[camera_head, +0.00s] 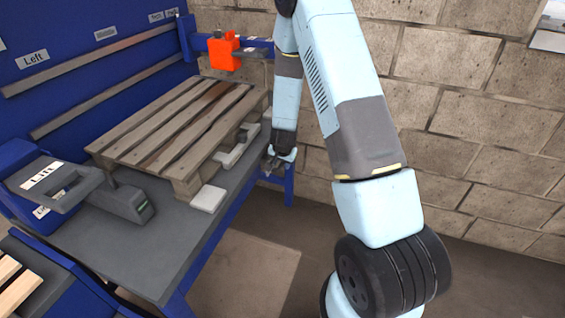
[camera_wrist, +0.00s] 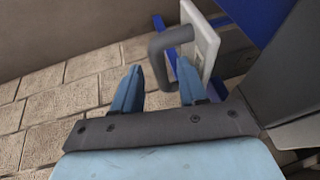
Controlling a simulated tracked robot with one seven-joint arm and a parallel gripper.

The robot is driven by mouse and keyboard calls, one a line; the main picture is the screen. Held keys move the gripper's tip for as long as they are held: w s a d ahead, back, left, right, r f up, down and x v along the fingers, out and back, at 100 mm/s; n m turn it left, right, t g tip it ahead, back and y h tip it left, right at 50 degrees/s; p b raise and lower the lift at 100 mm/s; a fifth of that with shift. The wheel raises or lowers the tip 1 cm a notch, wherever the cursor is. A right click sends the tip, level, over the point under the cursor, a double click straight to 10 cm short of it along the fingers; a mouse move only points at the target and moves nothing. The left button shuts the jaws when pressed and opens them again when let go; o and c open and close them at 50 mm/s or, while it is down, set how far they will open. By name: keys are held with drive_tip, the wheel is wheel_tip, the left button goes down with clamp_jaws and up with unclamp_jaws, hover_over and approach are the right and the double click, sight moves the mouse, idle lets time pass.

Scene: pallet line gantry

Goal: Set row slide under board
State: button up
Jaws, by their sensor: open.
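A wooden pallet with several top boards (camera_head: 165,130) lies on the grey table (camera_head: 125,240); one board is darker brown. Pale slide plates show along its right side: one near the front corner (camera_head: 208,198) and one farther back (camera_head: 232,156). My gripper (camera_head: 277,162) is beyond the table's right edge, near the pallet's far right side. In the wrist view my gripper (camera_wrist: 158,76) is open. A dark grey loop handle (camera_wrist: 157,55) on a white plate (camera_wrist: 207,38) shows between and beyond the fingertips. I cannot tell whether the fingers touch it.
A grey device labelled Lift (camera_head: 55,185) stands at the table's left. A red-orange block (camera_head: 223,52) sits on a blue bar at the back. A blue panel with rails and labels (camera_head: 90,50) rises behind left. The brick wall (camera_head: 450,115) is at right, with open floor (camera_head: 245,270) before it.

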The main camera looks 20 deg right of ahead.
drive_tip(key=shift+c, duration=0.4)
clamp_jaws()
drive_tip(key=shift+s, duration=0.1)
